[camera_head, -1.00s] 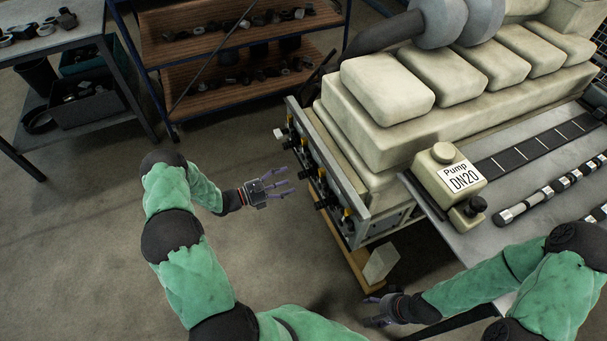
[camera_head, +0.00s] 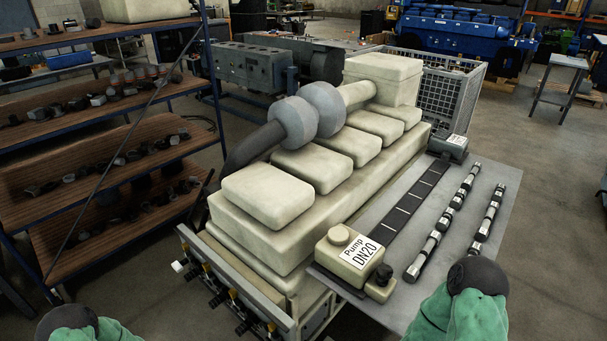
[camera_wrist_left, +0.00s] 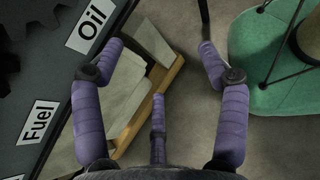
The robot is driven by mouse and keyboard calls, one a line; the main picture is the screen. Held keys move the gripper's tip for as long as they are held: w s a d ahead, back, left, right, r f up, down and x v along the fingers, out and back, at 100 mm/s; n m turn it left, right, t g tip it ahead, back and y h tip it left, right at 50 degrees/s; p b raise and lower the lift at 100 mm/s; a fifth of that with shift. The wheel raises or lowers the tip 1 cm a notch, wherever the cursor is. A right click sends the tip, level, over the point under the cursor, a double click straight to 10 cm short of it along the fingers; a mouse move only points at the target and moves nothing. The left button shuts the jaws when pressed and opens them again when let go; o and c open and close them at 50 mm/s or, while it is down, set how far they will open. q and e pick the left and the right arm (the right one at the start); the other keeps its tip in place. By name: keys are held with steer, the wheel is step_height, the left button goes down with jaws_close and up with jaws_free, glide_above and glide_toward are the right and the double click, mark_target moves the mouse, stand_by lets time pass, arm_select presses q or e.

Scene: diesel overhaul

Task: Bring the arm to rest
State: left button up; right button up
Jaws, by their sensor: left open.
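My left gripper (camera_wrist_left: 158,85) shows in the left wrist view with its purple fingers spread apart and nothing between them. Below it are the floor and a wooden-edged base with pale blocks (camera_wrist_left: 125,85). A dark panel with "Oil" (camera_wrist_left: 92,27) and "Fuel" (camera_wrist_left: 38,122) labels is at the left of that view. In the head view only green-sleeved parts of my two arms show at the bottom edge, left and right. Neither gripper shows there, and my right gripper is out of view.
The cream engine (camera_head: 320,185) stands in the middle, with valves (camera_head: 215,300) on its front. A grey table (camera_head: 440,290) beside it carries the Pump DN20 box (camera_head: 345,262) and several shafts (camera_head: 445,220). A wooden shelf rack (camera_head: 100,165) is at left. Open floor lies at right.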

arm_select(q)
steer(key=s+d+f+m+g+y, duration=0.2)
steer(key=s+m+y, duration=0.2)
steer(key=s+m, duration=0.2)
steer(key=s+d+f+m+g+y, duration=0.1)
steer(key=s+f+m+g+y, duration=0.15)
steer(key=s+m, duration=0.4)
steer(key=w+d+r+m+t+y, duration=0.1)
steer(key=w+d+r+m+t, duration=0.1)
steer(key=d+r+m, duration=0.1)
steer(key=shift+d+r+m, duration=0.2)
steer(key=shift+d+m, duration=0.6)
steer(key=shift+m, duration=0.35)
steer(key=shift+t+y, duration=0.25)
stand_by(1.2)
